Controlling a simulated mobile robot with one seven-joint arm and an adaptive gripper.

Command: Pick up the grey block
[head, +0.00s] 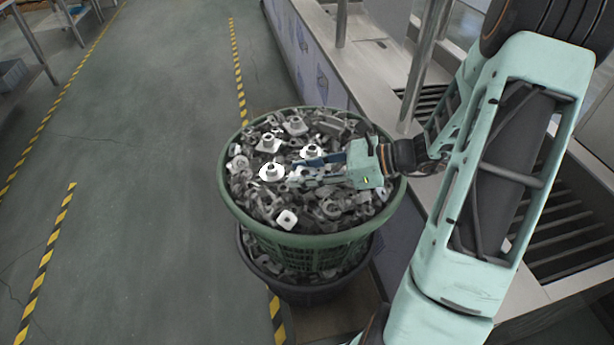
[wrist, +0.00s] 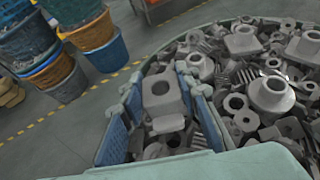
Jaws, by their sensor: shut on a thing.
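The grey block (wrist: 162,98) is a squarish metal piece with a round hole in its face, seen in the wrist view. My gripper (wrist: 158,84) is shut on it, with one blue finger pad on its left and the other on its right. In the head view my gripper (head: 300,172) reaches in from the right over the heap of grey parts, low at its surface. The held block is hard to tell from the other parts there. I cannot tell whether it still touches the parts around it.
A green basket (head: 300,240) full of loose grey metal parts stands on a darker basket (head: 305,293). A metal counter (head: 345,60) with posts runs along the right. Open floor (head: 140,150) with yellow-black tape lies left. The wrist view shows stacked blue and orange baskets (wrist: 85,35) beyond.

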